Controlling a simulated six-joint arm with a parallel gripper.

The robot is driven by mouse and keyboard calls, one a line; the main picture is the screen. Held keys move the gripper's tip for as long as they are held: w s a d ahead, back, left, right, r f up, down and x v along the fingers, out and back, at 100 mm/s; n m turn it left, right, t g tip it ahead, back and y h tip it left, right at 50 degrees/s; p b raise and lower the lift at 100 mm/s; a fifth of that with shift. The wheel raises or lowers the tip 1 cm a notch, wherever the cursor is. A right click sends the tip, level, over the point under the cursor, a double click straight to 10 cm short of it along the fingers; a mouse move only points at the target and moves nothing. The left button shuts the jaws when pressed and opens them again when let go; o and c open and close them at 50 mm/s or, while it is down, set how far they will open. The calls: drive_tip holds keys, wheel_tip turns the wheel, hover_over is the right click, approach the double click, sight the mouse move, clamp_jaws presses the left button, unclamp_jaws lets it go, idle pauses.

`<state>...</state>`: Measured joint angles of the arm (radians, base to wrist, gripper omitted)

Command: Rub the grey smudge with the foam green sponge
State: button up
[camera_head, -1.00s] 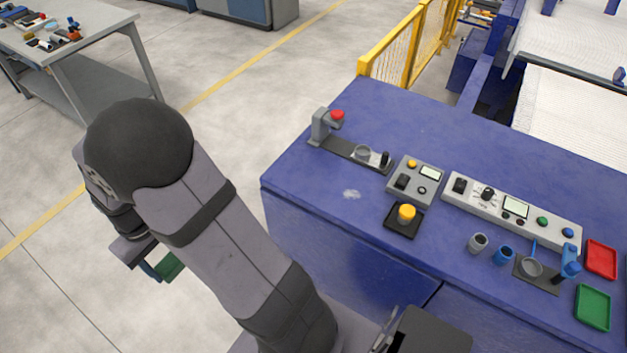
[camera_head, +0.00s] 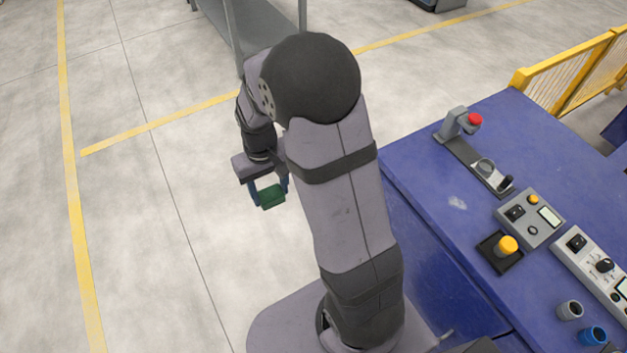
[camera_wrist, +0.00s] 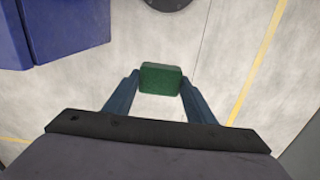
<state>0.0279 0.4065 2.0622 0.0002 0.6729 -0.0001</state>
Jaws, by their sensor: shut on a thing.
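The green sponge (camera_head: 271,197) is a small dark green block. My gripper (camera_head: 269,193) is shut on it, with blue fingers on either side, and holds it over the floor to the left of the blue table. In the wrist view the sponge (camera_wrist: 160,78) sits between the fingertips of my gripper (camera_wrist: 160,84), with floor behind it. The grey smudge (camera_head: 457,203) is a pale patch on the blue table top, left of the grey button box. The sponge is well apart from the smudge.
The yellow fence (camera_head: 570,72) is behind. Floor on the left is clear.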

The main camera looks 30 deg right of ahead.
drive_tip(key=s+d+f+m, duration=0.3)
drive_tip(key=s+d, duration=0.3)
drive_tip(key=d, duration=0.7)
drive_tip(key=s+d+f+m, duration=0.3)
drive_tip(key=s+d+m, duration=0.2)
drive_tip(key=d, duration=0.8)
drive_tip(key=s+d+f+m+p, duration=0.1)
drive_tip(key=s+d+f+m, duration=0.2)
drive_tip(key=s+d, duration=0.5)
drive_tip(key=shift+d+m, duration=0.8)
drive_tip(key=shift+d, duration=2.15)
drive_tip(key=d, duration=0.4)
drive_tip(key=shift+s+d+r, duration=0.25)
drive_tip(key=shift+s+d, duration=0.05)
drive_tip(key=shift+s, duration=0.1)
drive_tip(key=w+d+r+n, duration=0.2)
drive_tip(key=d+r+n, duration=0.2)
drive_tip(key=r, duration=0.1)
drive_tip(key=shift+d+r, duration=0.15)
drive_tip(key=shift+d, duration=0.1)
